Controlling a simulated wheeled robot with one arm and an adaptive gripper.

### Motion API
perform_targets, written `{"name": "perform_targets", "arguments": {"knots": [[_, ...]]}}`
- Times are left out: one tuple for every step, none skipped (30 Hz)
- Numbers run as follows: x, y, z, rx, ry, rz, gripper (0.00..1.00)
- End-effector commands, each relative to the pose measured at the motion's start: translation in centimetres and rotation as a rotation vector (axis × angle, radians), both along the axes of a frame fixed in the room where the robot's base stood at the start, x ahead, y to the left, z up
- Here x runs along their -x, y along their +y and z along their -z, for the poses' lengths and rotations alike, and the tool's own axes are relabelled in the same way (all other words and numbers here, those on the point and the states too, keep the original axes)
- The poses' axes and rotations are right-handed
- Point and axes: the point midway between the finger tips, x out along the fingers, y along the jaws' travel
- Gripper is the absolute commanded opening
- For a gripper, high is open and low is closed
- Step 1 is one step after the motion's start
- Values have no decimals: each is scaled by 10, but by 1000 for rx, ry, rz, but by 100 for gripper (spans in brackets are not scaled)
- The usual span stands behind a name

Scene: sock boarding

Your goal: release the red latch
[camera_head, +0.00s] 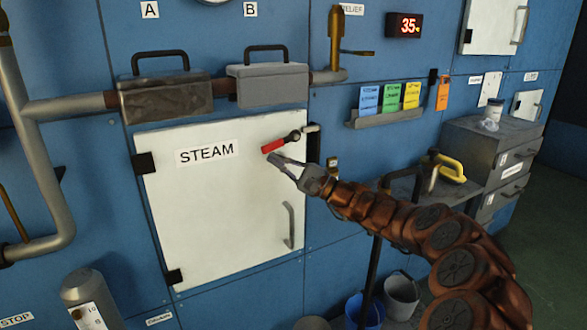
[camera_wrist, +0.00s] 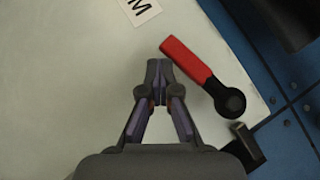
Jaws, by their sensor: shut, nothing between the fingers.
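The red latch (camera_head: 273,145) is a lever with a red grip and a dark round pivot, on the upper right of the white STEAM door (camera_head: 215,235). In the head view the lever slants, with its red end lower left and its pivot upper right. In the wrist view the red latch (camera_wrist: 187,61) lies just right of my fingertips, with its pivot at the lower right. My gripper (camera_head: 270,160) is shut and empty, just below the red grip in the head view; the wrist view shows its fingertips together (camera_wrist: 158,68). I cannot tell whether it touches the latch.
A dark catch (camera_head: 313,143) sits at the door's right edge. A curved door handle (camera_head: 289,226) is below the latch. Grey boxes with handles (camera_head: 268,84) are on the pipe above. A grey cabinet (camera_head: 480,150) and buckets (camera_head: 402,290) are to the right.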

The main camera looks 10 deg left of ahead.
Motion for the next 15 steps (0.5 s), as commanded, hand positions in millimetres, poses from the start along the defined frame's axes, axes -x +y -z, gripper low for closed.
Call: {"name": "perform_targets", "arguments": {"knots": [[3,5,-1,-1,-2,-6,0],[4,7,-2,-1,-1,-7,0],[5,10,-3,0,0,-9,0],[6,11,-4,0,0,-11,0],[7,12,-5,0,1,-12,0],[7,14,-7,0,1,-12,0],[8,15,-8,0,0,-13,0],[9,15,-9,0,0,-14,0],[9,16,-10,1,0,-15,0],[10,17,-11,1,0,-15,0],[10,18,-12,0,-1,-16,0],[11,18,-13,0,-1,-16,0],[11,19,-13,0,-1,-16,0],[11,19,-14,0,-1,-16,0],[11,19,-15,0,-1,-16,0]]}}
